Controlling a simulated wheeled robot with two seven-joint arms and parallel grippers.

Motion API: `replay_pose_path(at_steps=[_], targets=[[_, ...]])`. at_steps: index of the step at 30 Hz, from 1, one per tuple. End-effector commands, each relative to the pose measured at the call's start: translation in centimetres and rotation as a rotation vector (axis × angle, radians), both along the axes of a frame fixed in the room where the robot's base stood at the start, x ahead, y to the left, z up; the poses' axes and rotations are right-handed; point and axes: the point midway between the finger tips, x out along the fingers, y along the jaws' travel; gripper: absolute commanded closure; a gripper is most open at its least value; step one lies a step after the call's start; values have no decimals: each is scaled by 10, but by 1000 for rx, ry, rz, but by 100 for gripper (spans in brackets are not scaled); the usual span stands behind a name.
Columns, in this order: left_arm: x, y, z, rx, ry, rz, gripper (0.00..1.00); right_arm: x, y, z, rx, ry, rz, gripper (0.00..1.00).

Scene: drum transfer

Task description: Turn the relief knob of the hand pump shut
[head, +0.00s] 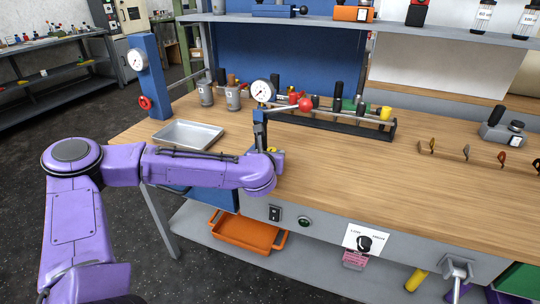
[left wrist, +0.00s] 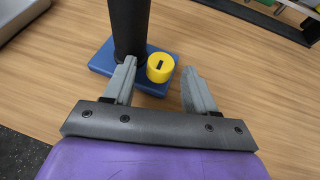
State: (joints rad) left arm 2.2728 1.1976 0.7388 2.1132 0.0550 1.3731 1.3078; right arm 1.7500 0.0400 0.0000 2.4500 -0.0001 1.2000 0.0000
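The hand pump (head: 260,135) stands on the bench with a round white gauge on top and a lever ending in a red ball. In the left wrist view its dark column (left wrist: 129,28) rises from a blue base (left wrist: 101,60). The yellow relief knob (left wrist: 159,69), with a dark slot on top, sits on that base beside the column. My left gripper (left wrist: 159,75) is open, its two grey fingers on either side of the knob, with a visible gap at the right finger. In the head view my purple arm hides the fingers and most of the base. My right gripper is not in view.
A metal tray (head: 170,142) lies left of the pump. A black rack (head: 330,124) with several coloured-handled items stands behind and to the right. A blue post with a gauge (head: 150,85) rises at the bench's left edge. The bench front right of the pump is clear.

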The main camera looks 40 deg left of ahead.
Motion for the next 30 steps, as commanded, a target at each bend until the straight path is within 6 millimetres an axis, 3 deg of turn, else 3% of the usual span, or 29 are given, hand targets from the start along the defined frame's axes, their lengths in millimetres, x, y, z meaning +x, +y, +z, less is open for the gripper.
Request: replay_pose_path(at_steps=[5,12,18,30], targets=[[-12,-6,6,-2,-2,-1,44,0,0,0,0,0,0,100],[-59,-28,28,-2,-3,-2,44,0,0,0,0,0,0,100],[-85,-39,39,-1,-1,-1,44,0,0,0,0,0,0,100],[-89,-41,40,0,0,0,44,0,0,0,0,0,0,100]])
